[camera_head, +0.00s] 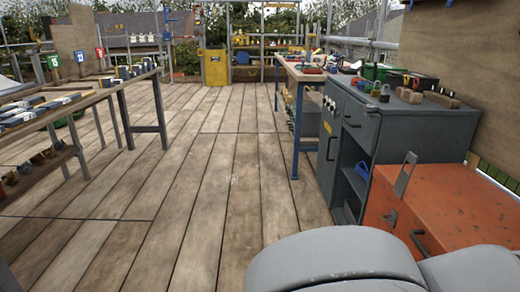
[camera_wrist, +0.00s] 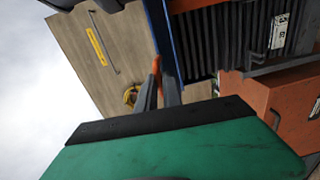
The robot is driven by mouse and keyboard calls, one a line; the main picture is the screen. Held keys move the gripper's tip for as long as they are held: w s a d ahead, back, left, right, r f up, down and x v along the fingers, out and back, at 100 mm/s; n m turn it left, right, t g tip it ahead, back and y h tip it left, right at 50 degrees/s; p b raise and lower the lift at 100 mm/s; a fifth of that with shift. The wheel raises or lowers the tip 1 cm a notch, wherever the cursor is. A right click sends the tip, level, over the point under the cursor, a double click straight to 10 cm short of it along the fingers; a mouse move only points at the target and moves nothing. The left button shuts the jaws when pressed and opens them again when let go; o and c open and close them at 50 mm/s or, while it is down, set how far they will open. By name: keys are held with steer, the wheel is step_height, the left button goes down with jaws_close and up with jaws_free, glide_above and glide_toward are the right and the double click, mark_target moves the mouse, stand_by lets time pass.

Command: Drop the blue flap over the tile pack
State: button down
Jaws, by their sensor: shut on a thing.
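In the wrist view, the blue flap (camera_wrist: 162,36) shows nearly edge-on as a thin blue strip running from the top edge down to my gripper (camera_wrist: 165,88). My dark fingers are shut at its lower end, with a small orange piece between them. The tile pack (camera_wrist: 232,42) is the dark ribbed stack just right of the flap, with a white label on it. The flap stands up beside the pack's left side. The exact grip is partly hidden by a green block with a black edge in the foreground. The head view does not show flap, pack or gripper clearly.
An orange chest (camera_head: 445,215) stands at the right, beside a grey cabinet (camera_head: 385,130) with tools on top. A long table (camera_head: 75,100) stands at the left. The plank floor (camera_head: 215,180) between them is clear. A green block (camera_wrist: 180,145) fills the lower wrist view.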

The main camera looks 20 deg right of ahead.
steer(key=shift+d+f+t, duration=0.3)
steer(key=shift+d+f, duration=0.1)
steer(key=shift+f, duration=0.05)
steer(key=c, duration=1.8)
jaws_free()
steer(key=shift+s+d, duration=0.1)
steer(key=shift+d, duration=0.05)
steer(key=shift+o, duration=1.4)
steer(key=shift+a+r, duration=0.25)
